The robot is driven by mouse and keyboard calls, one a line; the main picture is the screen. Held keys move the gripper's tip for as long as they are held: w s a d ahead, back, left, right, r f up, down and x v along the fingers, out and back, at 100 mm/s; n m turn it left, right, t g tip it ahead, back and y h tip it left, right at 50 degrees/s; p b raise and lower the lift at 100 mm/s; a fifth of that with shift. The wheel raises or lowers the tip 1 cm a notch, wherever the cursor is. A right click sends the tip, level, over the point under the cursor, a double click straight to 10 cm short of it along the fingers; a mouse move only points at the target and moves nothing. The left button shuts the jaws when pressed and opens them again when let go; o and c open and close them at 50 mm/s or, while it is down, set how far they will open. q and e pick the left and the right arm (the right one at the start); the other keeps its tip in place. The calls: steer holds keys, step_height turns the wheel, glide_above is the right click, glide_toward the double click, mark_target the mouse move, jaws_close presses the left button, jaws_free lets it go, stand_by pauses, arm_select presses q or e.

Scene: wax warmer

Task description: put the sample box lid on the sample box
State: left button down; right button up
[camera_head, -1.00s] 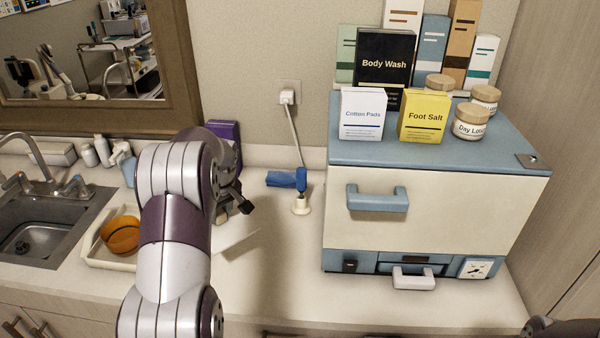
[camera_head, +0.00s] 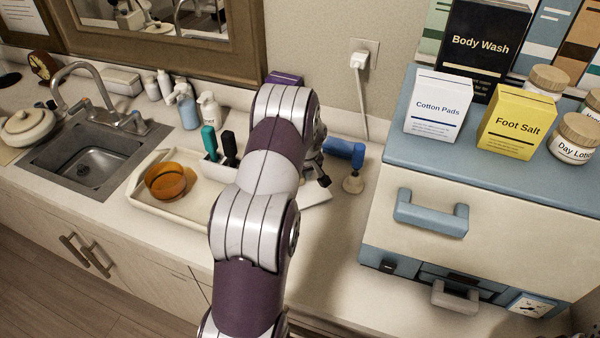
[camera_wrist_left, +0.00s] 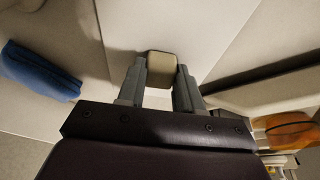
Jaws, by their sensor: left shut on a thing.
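My left gripper (camera_wrist_left: 162,84) is shut on a small beige knob (camera_wrist_left: 162,68) on a flat white panel, which looks like the sample box lid (camera_wrist_left: 122,30). In the head view my left arm covers most of the gripper; only dark parts of it (camera_head: 322,180) show. A white edge of the lid (camera_head: 318,194) shows beside the arm, over the counter. Whether the lid touches the surface below is unclear. My right gripper is out of view.
A cream tray (camera_head: 150,212) holds an amber bowl (camera_head: 166,181). A white holder (camera_head: 215,171) with teal and black handles stands beside my arm. A blue tool (camera_head: 344,149) lies behind the lid. The large warmer cabinet (camera_head: 415,245) stands right.

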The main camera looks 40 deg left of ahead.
arm_select(q)
steer(key=shift+s, duration=0.1)
steer(key=c, duration=1.2)
jaws_free()
steer(key=shift+f, duration=0.15)
steer(key=o, duration=0.4)
steer(key=shift+o, duration=0.2)
